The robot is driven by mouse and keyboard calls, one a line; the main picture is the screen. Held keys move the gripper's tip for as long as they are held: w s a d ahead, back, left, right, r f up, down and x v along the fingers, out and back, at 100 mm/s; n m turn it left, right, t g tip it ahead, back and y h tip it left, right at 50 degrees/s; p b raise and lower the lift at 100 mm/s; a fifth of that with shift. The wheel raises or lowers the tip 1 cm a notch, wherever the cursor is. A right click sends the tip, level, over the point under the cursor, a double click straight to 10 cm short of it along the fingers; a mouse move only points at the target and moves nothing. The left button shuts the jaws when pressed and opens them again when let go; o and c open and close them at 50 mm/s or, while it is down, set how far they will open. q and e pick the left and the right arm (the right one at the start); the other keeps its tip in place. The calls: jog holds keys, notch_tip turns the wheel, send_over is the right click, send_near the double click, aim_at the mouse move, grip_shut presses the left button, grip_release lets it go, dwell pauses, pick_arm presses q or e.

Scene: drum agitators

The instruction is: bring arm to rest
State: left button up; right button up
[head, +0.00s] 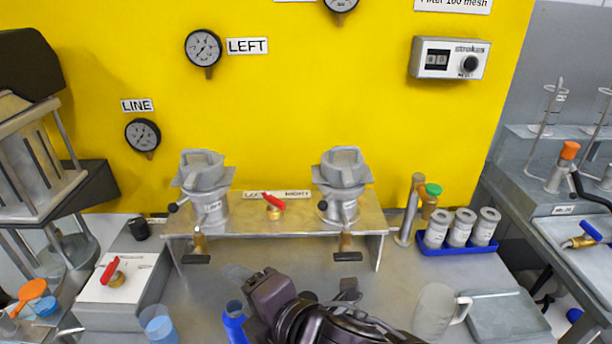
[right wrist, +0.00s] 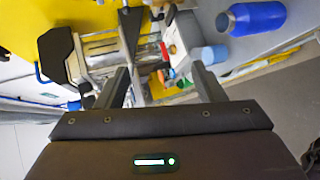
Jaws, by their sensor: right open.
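My right arm comes in at the bottom middle of the head view, and its dark gripper (head: 268,292) is above the bench beside a blue bottle (head: 234,322). Its fingertips are hard to make out there. In the right wrist view, the two fingers of my right gripper (right wrist: 163,76) stand wide apart with nothing held between them. The blue bottle (right wrist: 252,18) lies to the upper right of the fingers in that view, apart from them. My left gripper is in neither view.
Two metal agitator heads (head: 203,190) (head: 343,190) stand on a raised bench plate behind the arm. A blue tray (head: 460,246) with several white canisters, a clear jug (head: 434,310) and a grey slab (head: 507,317) are at right. A blue cup (head: 158,325) stands at left.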

jog(key=w+d+f+m+h, duration=0.2)
jog(key=d+f+m+h, duration=0.35)
jog(key=d+m, duration=0.5)
jog(key=s+d+f+m+g+h, duration=0.25)
jog(key=s+d+f+m, duration=0.25)
jog(key=d+f+m, duration=0.35)
jog(key=s+d+f+m+g+h, duration=0.25)
jog(key=s+d+f+m, duration=0.25)
jog(key=d+f+m, duration=0.3)
notch_tip(320, 180, down, 15)
jog(key=w+n+g, duration=0.1)
jog(key=s+d+f+g, duration=0.1)
jog(key=s+f, duration=0.5)
jog(key=f, duration=0.7)
jog(key=s+d+f, duration=0.2)
jog(key=s+f, duration=0.5)
jog(key=f, duration=0.6)
jog(key=shift+s+n+g+y, duration=0.25)
jog(key=shift+n+g+y, duration=0.1)
jog(key=shift+n+g, duration=0.05)
jog(key=s+f, duration=0.1)
jog(key=s, duration=0.2)
jog(key=s+d+f, duration=0.1)
jog(key=s+f, duration=0.1)
jog(key=s, duration=0.1)
jog(key=s+f, duration=0.2)
jog(key=s, duration=0.1)
jog(key=shift+s+d, duration=0.15)
jog(key=shift+d, duration=0.2)
jog(key=shift+c, duration=0.2)
